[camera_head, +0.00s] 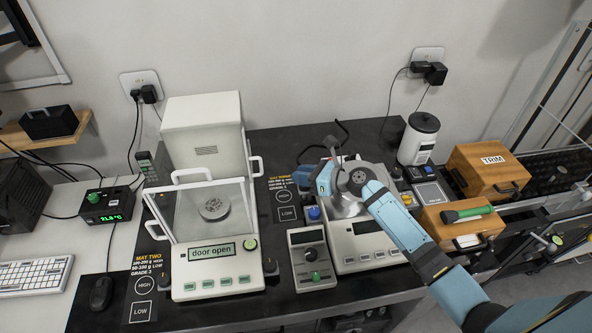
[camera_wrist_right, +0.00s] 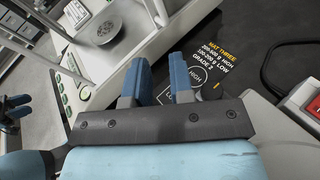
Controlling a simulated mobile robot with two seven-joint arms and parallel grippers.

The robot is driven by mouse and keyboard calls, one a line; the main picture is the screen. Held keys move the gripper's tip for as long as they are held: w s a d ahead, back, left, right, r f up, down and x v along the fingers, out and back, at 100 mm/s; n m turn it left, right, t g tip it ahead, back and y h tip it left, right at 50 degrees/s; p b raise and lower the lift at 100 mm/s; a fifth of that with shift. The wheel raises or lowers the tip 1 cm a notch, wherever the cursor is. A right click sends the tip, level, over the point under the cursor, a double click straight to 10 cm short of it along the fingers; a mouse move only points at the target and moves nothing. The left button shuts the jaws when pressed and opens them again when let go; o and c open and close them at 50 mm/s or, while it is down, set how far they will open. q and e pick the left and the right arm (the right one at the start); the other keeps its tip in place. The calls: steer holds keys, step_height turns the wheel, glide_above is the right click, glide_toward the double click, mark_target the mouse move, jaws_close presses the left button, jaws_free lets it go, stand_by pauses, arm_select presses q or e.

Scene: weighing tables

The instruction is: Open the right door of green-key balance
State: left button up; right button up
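The green-key balance (camera_head: 218,280) stands left of centre with a green key (camera_head: 250,243) and a display reading "door open". Its glass chamber holds a round grey pan (camera_head: 213,207), which also shows in the right wrist view (camera_wrist_right: 100,27). A white handle (camera_head: 257,165) shows on its right side, towards the back. My right gripper (camera_head: 308,178) is right of that handle, apart from it. In the right wrist view its blue fingers (camera_wrist_right: 160,82) are spread with nothing between them. Blue finger-like parts at that view's left edge look like my left gripper (camera_wrist_right: 14,106); their opening is unclear.
A second balance (camera_head: 365,250) is partly hidden under my right arm. A small control box (camera_head: 310,262) stands between the balances. Mat cards lie on the dark table, and wooden boxes (camera_head: 487,170) stand at the right. A mouse (camera_head: 102,293) lies at the left.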

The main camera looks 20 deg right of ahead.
steer(key=shift+s+d+p, duration=0.55)
steer(key=shift+s+d, duration=0.9)
steer(key=shift+s, duration=0.05)
steer(key=shift+p, duration=0.35)
